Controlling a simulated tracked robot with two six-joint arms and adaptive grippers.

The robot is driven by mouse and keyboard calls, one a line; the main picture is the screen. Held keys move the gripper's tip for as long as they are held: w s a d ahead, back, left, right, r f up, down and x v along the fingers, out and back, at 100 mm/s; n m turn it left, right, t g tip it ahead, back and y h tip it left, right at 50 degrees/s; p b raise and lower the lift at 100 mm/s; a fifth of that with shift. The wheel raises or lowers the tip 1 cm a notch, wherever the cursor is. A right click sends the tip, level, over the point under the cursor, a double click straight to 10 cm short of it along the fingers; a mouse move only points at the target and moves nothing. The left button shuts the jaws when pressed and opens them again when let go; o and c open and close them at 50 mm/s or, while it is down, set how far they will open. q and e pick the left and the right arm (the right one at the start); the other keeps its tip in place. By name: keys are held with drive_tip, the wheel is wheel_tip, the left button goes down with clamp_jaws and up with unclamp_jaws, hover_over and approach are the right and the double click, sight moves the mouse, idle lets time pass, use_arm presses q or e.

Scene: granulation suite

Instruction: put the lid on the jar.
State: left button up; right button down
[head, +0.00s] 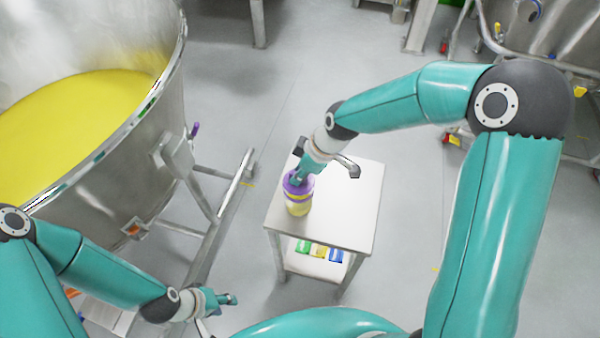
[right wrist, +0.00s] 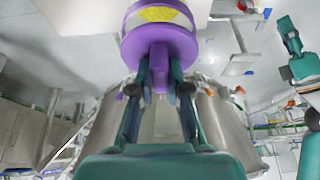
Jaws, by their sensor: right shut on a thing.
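The jar (head: 298,207) stands upright near the left side of a small white table, with yellow on its lower part. The purple lid (head: 290,188) is at the jar's top, in line with it. My right gripper (head: 301,177) comes down from above. In the right wrist view its fingers (right wrist: 160,73) are shut on the knob of the purple lid (right wrist: 150,44), and the jar (right wrist: 155,15) shows directly beyond the lid. I cannot tell whether the lid is fully seated. My left gripper (head: 230,299) is low in the head view, away from the table; its finger opening is unclear.
The white table (head: 345,205) has free room right of the jar. Green, yellow and blue packs (head: 320,252) lie on its lower shelf. A large steel vessel (head: 125,165) with yellow contents stands to the left. Grey floor surrounds the table.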

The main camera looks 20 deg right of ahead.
drive_tip(key=shift+f+b, duration=0.95)
drive_tip(key=shift+f, duration=0.05)
idle(0.8)
drive_tip(key=c, duration=1.1)
unclamp_jaws()
drive_tip(key=shift+o, duration=0.2)
drive_tip(key=v, duration=1.2)
